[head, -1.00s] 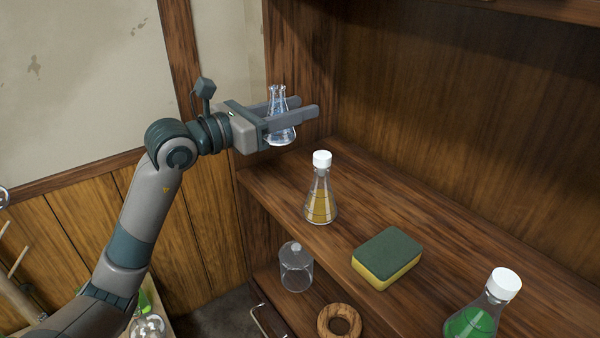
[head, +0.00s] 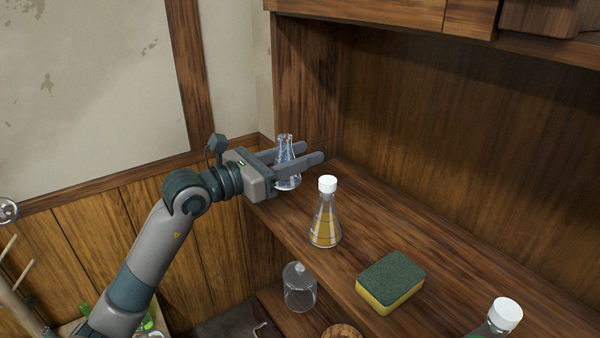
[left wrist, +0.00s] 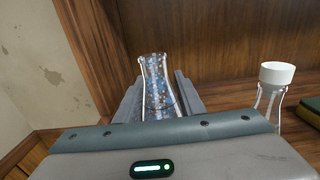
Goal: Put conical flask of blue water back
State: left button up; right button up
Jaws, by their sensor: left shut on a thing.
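A clear conical flask with pale blue contents (head: 286,177) is held upright between the fingers of my left gripper (head: 301,157), at the far left end of the wooden shelf (head: 450,255). My left gripper is shut on it. The flask (left wrist: 157,85) also shows between the fingers in the left wrist view, open at the top. Its base is partly hidden by the gripper, and I cannot tell whether it touches the shelf. My right gripper is not in view.
A white-capped flask of amber liquid (head: 325,222) stands on the shelf close to the right of my gripper. A green and yellow sponge (head: 390,283) and another white-capped flask (head: 503,316) are farther right. A glass jar (head: 299,288) is on the lower shelf.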

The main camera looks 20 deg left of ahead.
pick_arm(q)
jog(key=shift+f, duration=0.35)
notch_tip(320, 180, down, 3)
jog(key=shift+f+p, duration=0.15)
jog(key=shift+p, duration=0.4)
jog(key=shift+f, duration=0.4)
jog(key=o, duration=1)
jog(key=shift+f, duration=0.1)
